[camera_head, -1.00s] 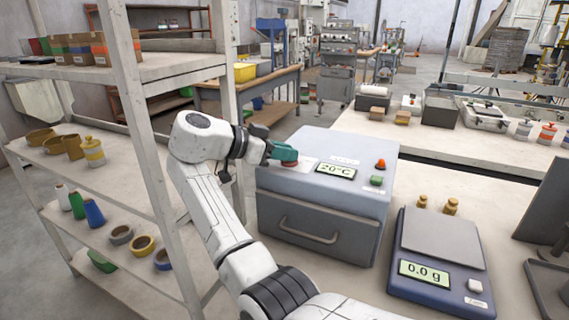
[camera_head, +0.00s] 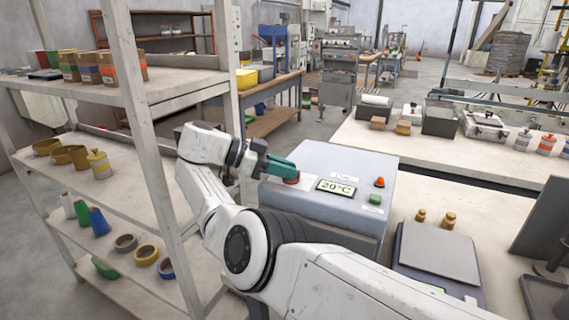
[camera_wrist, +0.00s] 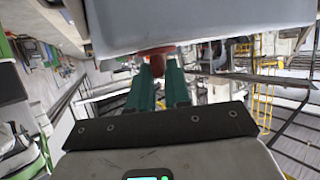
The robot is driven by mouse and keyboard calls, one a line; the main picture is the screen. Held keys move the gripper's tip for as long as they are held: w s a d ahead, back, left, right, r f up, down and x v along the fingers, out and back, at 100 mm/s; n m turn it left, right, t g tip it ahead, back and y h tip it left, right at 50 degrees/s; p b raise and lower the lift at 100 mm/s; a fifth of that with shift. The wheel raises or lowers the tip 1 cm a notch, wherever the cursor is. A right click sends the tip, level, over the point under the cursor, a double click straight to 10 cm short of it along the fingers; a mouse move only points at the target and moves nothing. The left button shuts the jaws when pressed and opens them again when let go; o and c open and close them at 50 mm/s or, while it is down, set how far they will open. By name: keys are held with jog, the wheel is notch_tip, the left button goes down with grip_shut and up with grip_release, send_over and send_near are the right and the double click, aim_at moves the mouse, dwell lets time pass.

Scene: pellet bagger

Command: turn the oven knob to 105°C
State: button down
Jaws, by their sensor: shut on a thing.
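The oven (camera_head: 330,165) is a grey-blue box on the worktop, and its display (camera_head: 337,187) reads 20°C. Its red knob (camera_head: 291,178) sits at the left of the display and is partly hidden by my gripper (camera_head: 284,170). In the wrist view my gripper (camera_wrist: 158,75) has its two green fingers closed around the red knob (camera_wrist: 157,58), next to the oven's grey body (camera_wrist: 200,22). An orange-red button (camera_head: 379,182) and a green button (camera_head: 375,199) are at the right of the display.
A scale (camera_head: 438,252) stands right of the oven, with two small brass weights (camera_head: 449,220) behind it. A metal shelf (camera_head: 140,190) with spools, tape rolls and pots stands close on the left of my arm. A second bench (camera_head: 470,150) is behind.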

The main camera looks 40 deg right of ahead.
aim_at(288, 181)
jog(key=shift+f+p, duration=0.15)
jog(key=shift+p, duration=0.15)
dwell(0.5)
jog(key=c, duration=1.2)
grip_release()
jog(key=shift+d, duration=0.1)
jog(key=shift+o, duration=0.2)
notch_tip(288, 181, up, 3)
jog(key=shift+f+p, duration=0.15)
jog(key=shift+p, duration=0.2)
jog(key=shift+s+a+r, duration=0.1)
jog(key=shift+s+r, duration=0.25)
jog(key=shift+r, duration=0.2)
jog(key=shift+s+a+r, duration=0.1)
jog(key=shift+s+r, duration=0.25)
jog(key=shift+r, duration=0.2)
jog(key=s+a+r, duration=0.3)
jog(key=s+r, duration=0.5)
jog(key=s, duration=0.4)
jog(key=shift+a+b, duration=0.15)
jog(key=shift+b, duration=0.2)
jog(key=shift+s, duration=0.1)
